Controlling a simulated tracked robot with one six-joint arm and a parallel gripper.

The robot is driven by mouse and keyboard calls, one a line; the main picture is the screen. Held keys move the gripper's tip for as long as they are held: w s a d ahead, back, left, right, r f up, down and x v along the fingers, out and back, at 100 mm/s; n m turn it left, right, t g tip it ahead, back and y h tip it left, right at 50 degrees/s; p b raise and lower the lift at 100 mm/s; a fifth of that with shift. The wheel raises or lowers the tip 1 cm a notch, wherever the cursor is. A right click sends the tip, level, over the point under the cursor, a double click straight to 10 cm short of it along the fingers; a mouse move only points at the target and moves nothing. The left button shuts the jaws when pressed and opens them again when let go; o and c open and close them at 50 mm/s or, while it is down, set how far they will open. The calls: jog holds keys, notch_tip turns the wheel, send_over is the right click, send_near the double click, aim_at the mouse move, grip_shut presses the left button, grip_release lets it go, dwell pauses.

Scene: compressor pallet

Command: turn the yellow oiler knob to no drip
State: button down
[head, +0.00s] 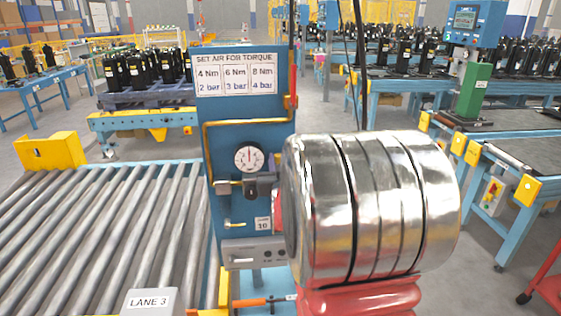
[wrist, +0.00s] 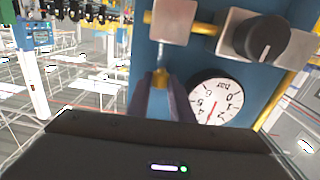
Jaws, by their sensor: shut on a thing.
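The yellow oiler knob (wrist: 160,77) shows in the wrist view between the tips of my gripper (wrist: 161,84), which is shut on it. A thin clear stem joins the knob to a silver block (wrist: 172,20). Any mark on the knob is hidden or too small to read. In the head view my shiny arm covers the gripper and the knob.
A blue panel (head: 226,120) carries a torque sign (head: 236,74), a pressure gauge (head: 249,158) and a black regulator knob (head: 260,187). Close by in the wrist view are the gauge (wrist: 214,104) and regulator knob (wrist: 264,38). A roller conveyor (head: 100,230) lies left.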

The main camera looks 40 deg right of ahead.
jog(key=shift+r+m+g+h, duration=0.15)
jog(key=shift+m+g+h, duration=0.75)
jog(key=shift+h, duration=0.2)
jog(key=c, duration=1.9)
grip_release()
jog(key=shift+o, duration=0.2)
jog(key=shift+a, duration=0.15)
